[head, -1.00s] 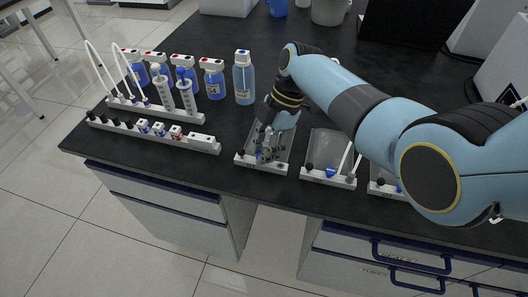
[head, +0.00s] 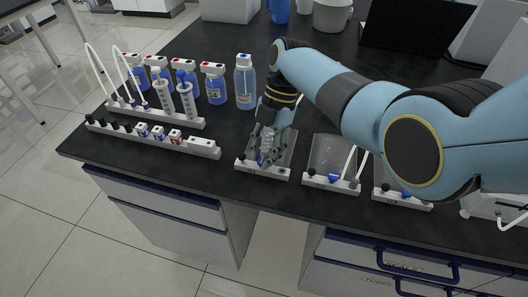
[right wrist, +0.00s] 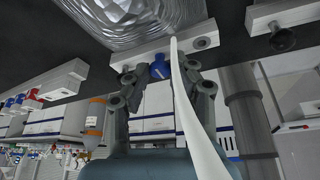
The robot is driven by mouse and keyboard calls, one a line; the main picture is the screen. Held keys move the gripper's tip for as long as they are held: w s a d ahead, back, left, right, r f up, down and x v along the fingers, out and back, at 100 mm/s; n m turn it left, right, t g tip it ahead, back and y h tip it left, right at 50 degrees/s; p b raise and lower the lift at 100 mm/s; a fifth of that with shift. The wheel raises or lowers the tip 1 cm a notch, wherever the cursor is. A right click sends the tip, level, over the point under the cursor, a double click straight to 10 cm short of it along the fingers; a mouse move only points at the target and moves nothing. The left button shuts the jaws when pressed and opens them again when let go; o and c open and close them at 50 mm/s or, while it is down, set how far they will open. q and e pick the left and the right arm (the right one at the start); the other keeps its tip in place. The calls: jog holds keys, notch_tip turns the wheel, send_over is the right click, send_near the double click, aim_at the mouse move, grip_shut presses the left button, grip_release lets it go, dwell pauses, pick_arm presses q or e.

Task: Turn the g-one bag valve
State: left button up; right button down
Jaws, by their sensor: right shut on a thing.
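The g-one bag (head: 282,146) lies on the bench behind its white holder strip (head: 278,174), the leftmost of three such bag stations. Its blue valve (head: 262,160) sits at the strip, partly hidden by my fingers. My right gripper (head: 264,154) comes down on it from above and is shut on it. In the right wrist view the blue valve (right wrist: 160,70) shows between the two grey fingertips. A white tube (right wrist: 188,100) runs across in front of the right finger there. My left gripper is not in view.
Two more bag stations stand to the right, the nearer with a blue valve (head: 335,178) and a white tube. A white rack (head: 152,138) with small valves and several blue bottles (head: 214,84) stand at left. The bench's front edge is close.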

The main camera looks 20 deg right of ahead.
jog(key=shift+s+f, duration=0.15)
jog(key=c, duration=1.1)
grip_release()
jog(key=shift+c, duration=0.2)
jog(key=shift+r, duration=0.3)
jog(key=v, duration=1.1)
jog(key=shift+w+d+r, duration=0.2)
jog(key=shift+w, duration=0.05)
